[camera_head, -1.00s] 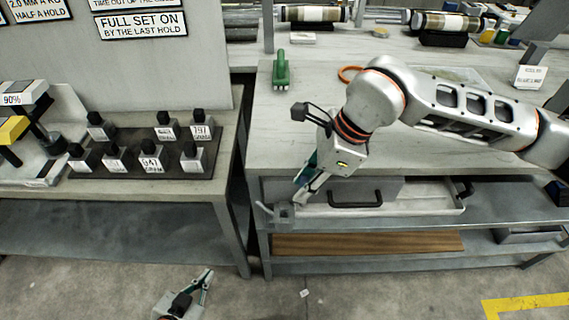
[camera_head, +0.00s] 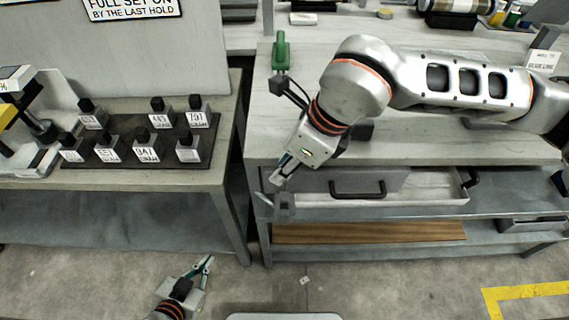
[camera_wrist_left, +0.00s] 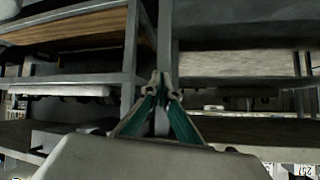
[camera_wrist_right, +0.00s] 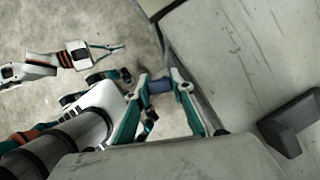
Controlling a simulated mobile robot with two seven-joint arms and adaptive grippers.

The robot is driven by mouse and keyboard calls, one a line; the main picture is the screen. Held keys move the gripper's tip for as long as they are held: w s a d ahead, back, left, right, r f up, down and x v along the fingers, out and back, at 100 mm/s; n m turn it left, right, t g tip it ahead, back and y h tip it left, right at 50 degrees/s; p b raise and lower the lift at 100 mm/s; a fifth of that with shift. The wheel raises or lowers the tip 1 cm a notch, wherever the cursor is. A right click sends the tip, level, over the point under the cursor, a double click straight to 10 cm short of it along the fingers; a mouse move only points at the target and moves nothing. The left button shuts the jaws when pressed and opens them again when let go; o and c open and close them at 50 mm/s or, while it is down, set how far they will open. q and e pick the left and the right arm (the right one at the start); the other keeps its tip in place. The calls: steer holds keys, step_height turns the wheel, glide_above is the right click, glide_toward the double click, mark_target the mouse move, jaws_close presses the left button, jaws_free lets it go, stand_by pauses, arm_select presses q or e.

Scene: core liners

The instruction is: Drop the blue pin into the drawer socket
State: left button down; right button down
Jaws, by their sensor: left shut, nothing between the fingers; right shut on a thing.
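My right gripper (camera_head: 279,181) points down beside the left end of the open drawer (camera_head: 432,188), just above a small grey block-like piece (camera_head: 283,207) at the bench's front left corner. I cannot tell whether this piece is the socket. The pin is not clear in the head view. My left gripper (camera_head: 206,265) is shut and empty, low over the floor. Its fingertips meet in the left wrist view (camera_wrist_left: 161,80).
A green upright tool (camera_head: 280,52) stands on the bench top (camera_head: 460,145) behind the right gripper. A left table (camera_head: 120,178) carries several labelled weights on a dark board (camera_head: 122,160). A dark handle (camera_head: 358,190) projects at the drawer. Floor between the benches is open.

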mark_target(284, 186)
steer(key=shift+f, duration=0.55)
steer(key=shift+f+b, duration=0.5)
steer(key=shift+f, duration=0.1)
steer(key=shift+f+b, duration=0.3)
steer(key=shift+f, duration=0.45)
steer(key=shift+f+b, duration=0.3)
steer(key=shift+f, duration=1.35)
arm_select(q)
steer(key=shift+w+a+f+b, duration=0.15)
steer(key=shift+f+b, duration=0.25)
steer(key=shift+f, duration=0.2)
steer(key=shift+w+a+f+b, duration=0.15)
steer(key=shift+f+b, duration=0.2)
steer(key=shift+f, duration=0.25)
arm_select(e)
steer(key=shift+f, duration=1.7)
arm_select(q)
steer(key=shift+w+d+r, duration=0.1)
steer(key=shift+r, duration=0.15)
arm_select(e)
steer(key=shift+f, duration=0.15)
